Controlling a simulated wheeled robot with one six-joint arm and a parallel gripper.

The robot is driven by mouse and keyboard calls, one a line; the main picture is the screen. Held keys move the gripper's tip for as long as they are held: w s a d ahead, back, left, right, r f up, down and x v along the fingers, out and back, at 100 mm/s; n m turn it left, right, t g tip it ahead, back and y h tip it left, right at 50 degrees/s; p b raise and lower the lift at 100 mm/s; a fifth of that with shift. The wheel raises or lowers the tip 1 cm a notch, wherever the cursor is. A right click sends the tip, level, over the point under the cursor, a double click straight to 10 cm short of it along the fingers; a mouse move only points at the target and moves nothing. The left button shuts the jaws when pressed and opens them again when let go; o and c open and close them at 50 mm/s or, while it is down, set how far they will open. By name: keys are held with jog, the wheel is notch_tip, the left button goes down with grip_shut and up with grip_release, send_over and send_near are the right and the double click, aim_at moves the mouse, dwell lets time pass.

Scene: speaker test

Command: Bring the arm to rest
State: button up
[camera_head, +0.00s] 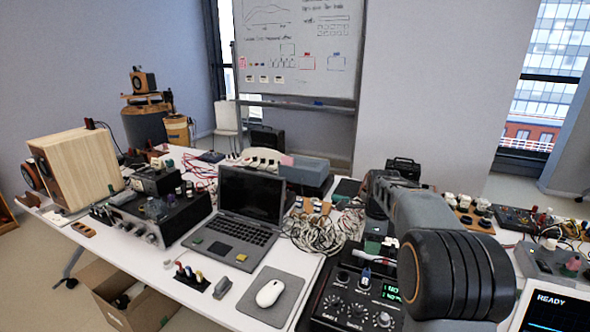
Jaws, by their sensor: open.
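My arm (415,212) shows at the right, with grey links and a large black ribbed round joint (462,275) close to the camera. It is over the right part of the table and hides part of what stands behind and below it. My gripper's fingers do not show in this view. Whether the arm touches anything cannot be told.
A white table (175,285) is crowded. It holds a wooden speaker (90,165), an open laptop (245,215), a mouse (269,293), tangled cables (315,232), a black knobbed unit (350,300) and a screen reading READY (555,312). A cardboard box (125,300) stands below.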

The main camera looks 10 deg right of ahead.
jog(key=s+a+r+n+t+p, duration=0.1)
jog(key=s+a+n, duration=0.4)
jog(key=s+n, duration=0.6)
jog(key=s+a+r+n+t+p, duration=0.2)
jog(key=s+a+n, duration=0.4)
jog(key=s+n, duration=0.5)
jog(key=shift+n+t+p, duration=0.3)
jog(key=shift+n+p, duration=0.1)
jog(key=shift+n, duration=0.1)
jog(key=shift+s+d, duration=0.1)
